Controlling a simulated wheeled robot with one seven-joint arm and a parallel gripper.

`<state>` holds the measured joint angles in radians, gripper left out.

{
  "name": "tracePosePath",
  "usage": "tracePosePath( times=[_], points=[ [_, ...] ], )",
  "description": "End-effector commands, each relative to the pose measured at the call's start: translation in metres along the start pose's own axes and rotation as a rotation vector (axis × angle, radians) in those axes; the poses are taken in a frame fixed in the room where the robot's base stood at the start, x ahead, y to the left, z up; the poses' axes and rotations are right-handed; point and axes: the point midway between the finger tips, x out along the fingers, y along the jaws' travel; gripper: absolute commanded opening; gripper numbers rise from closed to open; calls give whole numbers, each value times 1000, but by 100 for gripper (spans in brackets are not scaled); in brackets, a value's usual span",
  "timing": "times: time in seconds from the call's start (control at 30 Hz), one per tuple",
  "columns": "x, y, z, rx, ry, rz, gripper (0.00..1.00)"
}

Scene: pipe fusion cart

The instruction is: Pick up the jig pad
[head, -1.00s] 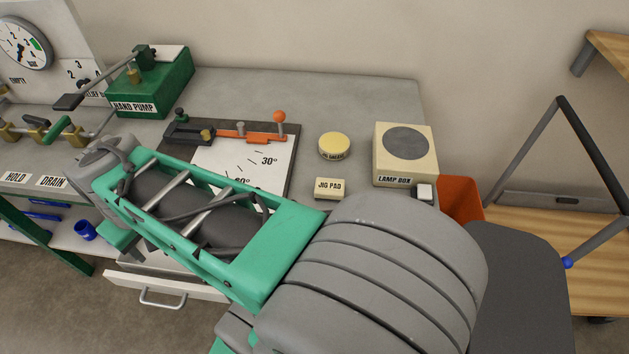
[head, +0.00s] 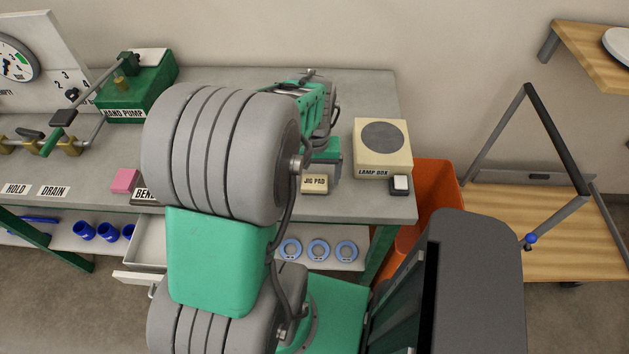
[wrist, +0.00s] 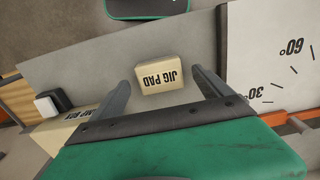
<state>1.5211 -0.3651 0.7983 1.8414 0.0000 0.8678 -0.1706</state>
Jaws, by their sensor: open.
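The jig pad (head: 315,183) is a small cream block with a black label, lying on the grey bench top left of and in front of the lamp box. In the wrist view the jig pad (wrist: 162,76) lies upside down in the picture, beyond and between the fingertips. My gripper (wrist: 158,80) is open and empty, with one finger on each side of the pad's outline. I cannot tell how high above the pad it is. In the head view my arm hides most of the gripper, whose green body shows just behind the pad.
The cream lamp box (head: 383,160) stands right of the pad, with a small black and white switch (head: 399,185) by its front corner. The angle board (wrist: 265,60) lies beside the pad in the wrist view. An orange bin (head: 432,190) stands off the bench's right end.

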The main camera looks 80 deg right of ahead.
Motion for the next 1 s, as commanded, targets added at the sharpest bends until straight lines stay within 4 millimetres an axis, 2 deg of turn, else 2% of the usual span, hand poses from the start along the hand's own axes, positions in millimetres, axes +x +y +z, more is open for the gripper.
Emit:
tracePosePath(
  times=[0.13, 0.4, 1.0],
  points=[
    [22, 0, 1, 0, -2, 0, 89],
    [26, 0, 0, 0, 2, 0, 87],
    [26, 0, 0, -1, 1, 0, 38]
  ],
)
